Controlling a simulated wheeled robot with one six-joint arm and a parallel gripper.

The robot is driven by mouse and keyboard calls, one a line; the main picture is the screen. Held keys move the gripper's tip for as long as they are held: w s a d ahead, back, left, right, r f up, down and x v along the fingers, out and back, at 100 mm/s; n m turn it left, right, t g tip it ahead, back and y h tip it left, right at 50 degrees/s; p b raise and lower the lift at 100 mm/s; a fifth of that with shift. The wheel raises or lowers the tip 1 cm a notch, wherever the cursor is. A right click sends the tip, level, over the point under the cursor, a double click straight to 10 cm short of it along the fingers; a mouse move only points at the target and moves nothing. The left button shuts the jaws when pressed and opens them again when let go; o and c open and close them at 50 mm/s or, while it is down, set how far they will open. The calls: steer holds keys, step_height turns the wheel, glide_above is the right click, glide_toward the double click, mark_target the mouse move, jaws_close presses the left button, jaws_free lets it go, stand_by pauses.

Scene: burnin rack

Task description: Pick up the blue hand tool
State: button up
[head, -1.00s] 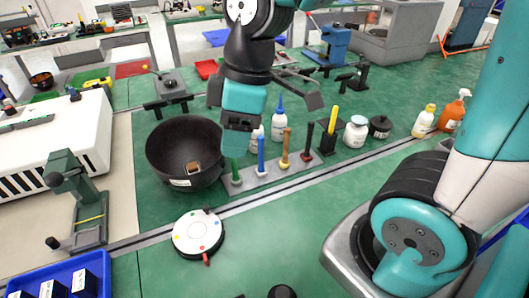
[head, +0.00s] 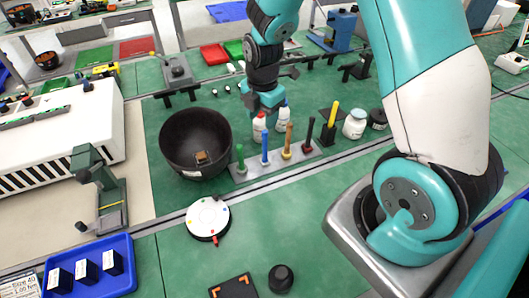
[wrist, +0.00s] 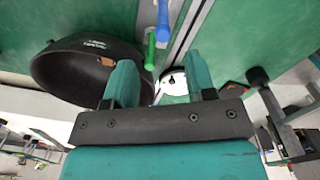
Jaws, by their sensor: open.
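The blue hand tool (head: 265,150) stands upright in a grey rack (head: 246,175), between a green tool (head: 241,158) and an orange one (head: 288,141). My gripper (head: 265,107) appears just above and behind the row in the head view, near the bottles; its fingertips are hard to make out there. In the wrist view my gripper (wrist: 160,82) is open, with two teal fingers apart and nothing between them. The blue tool (wrist: 162,20) shows beyond the fingers at the top, with the green tool (wrist: 150,50) nearer. Neither is touched.
A large black bowl (head: 180,135) stands left of the rack. Behind and right are a red-capped bottle (head: 259,128), a yellow-handled tool (head: 331,120) and a white jar (head: 355,124). A white round disc (head: 208,217) lies in front.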

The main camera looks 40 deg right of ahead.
mark_target(264, 132)
step_height(264, 132, down, 3)
steer(key=shift+f, duration=0.1)
steer(key=shift+d+f+p, duration=0.15)
steer(key=shift+f+p, duration=0.35)
steer(key=shift+p, duration=0.05)
steer(key=shift+d+f+p, duration=0.2)
steer(key=shift+f+p, duration=0.4)
steer(key=shift+f, duration=1.5)
jaws_close()
